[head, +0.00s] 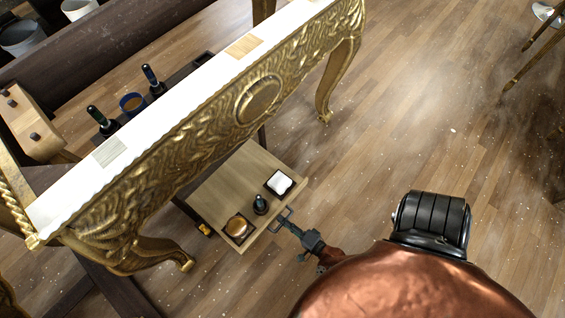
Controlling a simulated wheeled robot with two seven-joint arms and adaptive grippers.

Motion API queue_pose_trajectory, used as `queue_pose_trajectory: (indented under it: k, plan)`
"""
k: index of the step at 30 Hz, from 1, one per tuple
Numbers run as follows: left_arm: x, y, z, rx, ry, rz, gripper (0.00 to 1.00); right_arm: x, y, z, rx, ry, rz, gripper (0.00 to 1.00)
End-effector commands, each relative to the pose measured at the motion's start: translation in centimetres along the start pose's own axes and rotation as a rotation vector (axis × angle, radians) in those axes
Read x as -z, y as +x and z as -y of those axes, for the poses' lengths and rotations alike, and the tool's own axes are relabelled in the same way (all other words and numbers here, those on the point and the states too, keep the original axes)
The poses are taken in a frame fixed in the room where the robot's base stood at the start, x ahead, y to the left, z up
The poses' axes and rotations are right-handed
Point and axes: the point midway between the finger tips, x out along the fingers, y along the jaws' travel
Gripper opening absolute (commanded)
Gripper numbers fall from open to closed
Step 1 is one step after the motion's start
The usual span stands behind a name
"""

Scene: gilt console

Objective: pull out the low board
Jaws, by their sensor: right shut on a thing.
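The low board (237,178) is a light wooden pull-out under the gilt console (185,140). Its front part sticks out from below the console, and its rear is hidden beneath. A dark handle (275,226) is on its front edge. My right gripper (289,222) is shut on this handle, its arm coming from the lower right. My left gripper is not in view.
The console's white top carries two flat squares (109,151). Behind it, dark-handled items and a blue cup (132,103) stand on a dark surface. Curved gilt legs (338,80) flank the board. The wooden floor (410,110) to the right is clear.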

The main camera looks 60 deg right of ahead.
Motion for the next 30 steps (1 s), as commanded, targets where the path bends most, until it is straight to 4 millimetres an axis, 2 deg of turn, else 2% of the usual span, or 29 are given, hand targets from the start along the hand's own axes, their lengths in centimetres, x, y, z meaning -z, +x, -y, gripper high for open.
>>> queue_pose_trajectory:
  k: [5,6,9,15,20,23,28,30]
  plan:
    - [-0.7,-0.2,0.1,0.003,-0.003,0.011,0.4,-0.2,0.0,-0.1,-0.002,0.001,0.003,0.0]
    - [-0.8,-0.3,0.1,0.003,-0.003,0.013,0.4,-0.2,0.0,-0.1,-0.002,0.001,0.003,0.1]
    - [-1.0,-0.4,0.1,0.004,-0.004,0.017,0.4,-0.1,0.0,0.0,-0.001,0.001,0.002,0.17]
    - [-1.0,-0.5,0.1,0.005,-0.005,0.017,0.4,-0.1,0.1,0.0,0.0,0.0,0.001,0.17]
    - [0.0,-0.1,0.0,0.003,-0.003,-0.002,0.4,0.0,0.0,0.2,0.0,0.001,0.0,0.17]
    - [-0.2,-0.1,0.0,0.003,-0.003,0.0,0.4,-0.1,-0.2,0.9,0.0,0.002,0.0,0.17]
    - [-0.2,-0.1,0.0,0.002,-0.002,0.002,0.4,0.0,-0.7,3.3,0.005,0.004,-0.003,0.17]
    - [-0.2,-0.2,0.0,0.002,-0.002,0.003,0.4,0.0,-0.9,4.5,0.007,0.005,-0.004,0.26]
